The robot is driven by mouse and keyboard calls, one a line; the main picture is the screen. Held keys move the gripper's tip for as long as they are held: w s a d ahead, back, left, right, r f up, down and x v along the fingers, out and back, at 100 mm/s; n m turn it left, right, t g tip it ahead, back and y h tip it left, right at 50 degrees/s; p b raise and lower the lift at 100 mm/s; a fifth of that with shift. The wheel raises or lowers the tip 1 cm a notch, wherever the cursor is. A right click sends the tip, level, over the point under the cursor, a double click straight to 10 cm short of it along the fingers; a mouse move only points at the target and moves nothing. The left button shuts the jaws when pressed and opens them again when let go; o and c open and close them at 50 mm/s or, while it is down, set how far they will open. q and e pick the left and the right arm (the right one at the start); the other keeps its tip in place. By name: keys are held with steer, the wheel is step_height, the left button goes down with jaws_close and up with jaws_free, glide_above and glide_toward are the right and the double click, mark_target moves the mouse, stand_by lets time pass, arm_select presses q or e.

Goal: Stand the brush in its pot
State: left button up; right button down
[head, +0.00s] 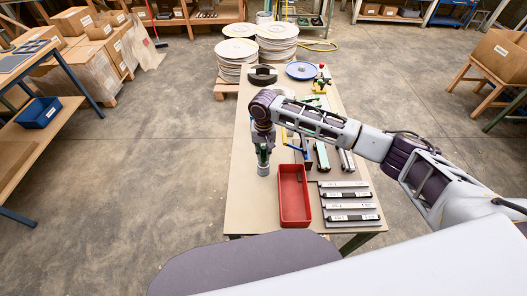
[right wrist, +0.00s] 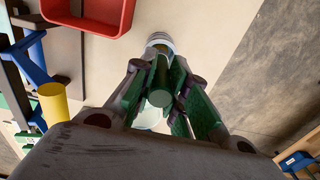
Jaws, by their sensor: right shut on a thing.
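My right gripper (head: 263,150) points down over the left side of the table. In the right wrist view its green-padded fingers (right wrist: 165,95) are shut on a green cylindrical piece, which I take to be the brush (right wrist: 160,80). A pale grey, ringed round piece (right wrist: 160,42) shows just beyond it; it also shows below the fingers in the head view (head: 263,170). I cannot tell whether this is the pot or the brush's lower end. A pale round shape shows between the fingers, partly hidden. My left gripper is out of view.
A red tray (head: 281,205) stands close to the right of the gripper. Several bars (head: 348,195) lie beyond it on a dark mat. Blue and yellow parts (right wrist: 52,103) stand nearby. The table's left edge (head: 236,170) is close; its left front is bare.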

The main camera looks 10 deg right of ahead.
steer(key=shift+f, duration=0.15)
steer(key=c, duration=1.4)
jaws_free()
step_height(320, 180, up, 12)
steer(key=shift+r+b, duration=0.15)
steer(key=shift+b, duration=0.3)
